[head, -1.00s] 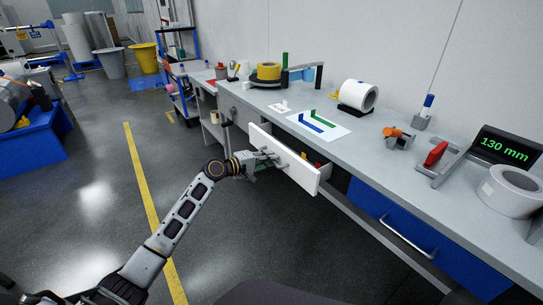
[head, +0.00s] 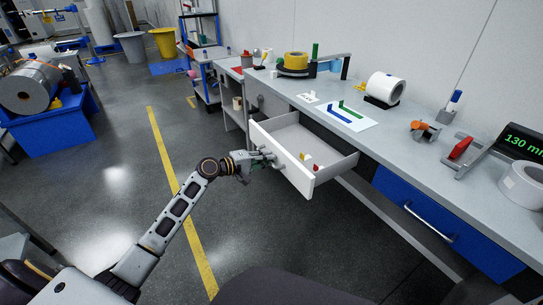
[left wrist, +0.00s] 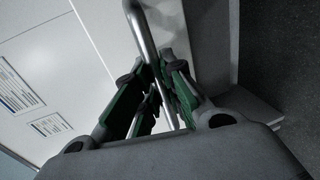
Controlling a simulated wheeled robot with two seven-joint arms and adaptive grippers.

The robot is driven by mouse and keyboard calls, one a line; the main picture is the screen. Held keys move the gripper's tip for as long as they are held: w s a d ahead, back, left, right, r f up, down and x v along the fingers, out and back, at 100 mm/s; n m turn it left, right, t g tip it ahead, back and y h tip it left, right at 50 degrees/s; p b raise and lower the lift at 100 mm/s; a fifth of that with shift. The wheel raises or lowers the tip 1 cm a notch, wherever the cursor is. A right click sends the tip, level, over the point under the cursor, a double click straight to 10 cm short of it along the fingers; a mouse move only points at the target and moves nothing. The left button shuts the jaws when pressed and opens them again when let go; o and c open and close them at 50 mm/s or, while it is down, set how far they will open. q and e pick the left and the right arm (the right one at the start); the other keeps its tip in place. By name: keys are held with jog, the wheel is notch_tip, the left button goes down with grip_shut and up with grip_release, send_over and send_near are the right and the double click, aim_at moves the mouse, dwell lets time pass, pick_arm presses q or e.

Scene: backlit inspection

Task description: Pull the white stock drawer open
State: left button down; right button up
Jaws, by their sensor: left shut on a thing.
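The white stock drawer (head: 284,166) stands well out from under the workbench in the head view, and its inside shows. Small red, yellow and white items (head: 309,160) lie in it near the front. My left gripper (head: 268,160) is at the drawer's front, shut on its handle. My right gripper is not in view.
The grey workbench top (head: 400,140) carries tape rolls, a paper sheet with blue and green pieces, and a 130 mm display (head: 522,142). A closed blue drawer (head: 440,225) is to the right.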

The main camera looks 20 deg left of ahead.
pick_arm(q)
jog(key=shift+s+a, duration=0.15)
jog(key=shift+s, duration=0.1)
jog(key=c, duration=1.5)
grip_release()
jog(key=shift+a, duration=0.1)
jog(key=v, duration=1.1)
jog(key=shift+s+a, duration=0.2)
jog(key=shift+s, duration=0.15)
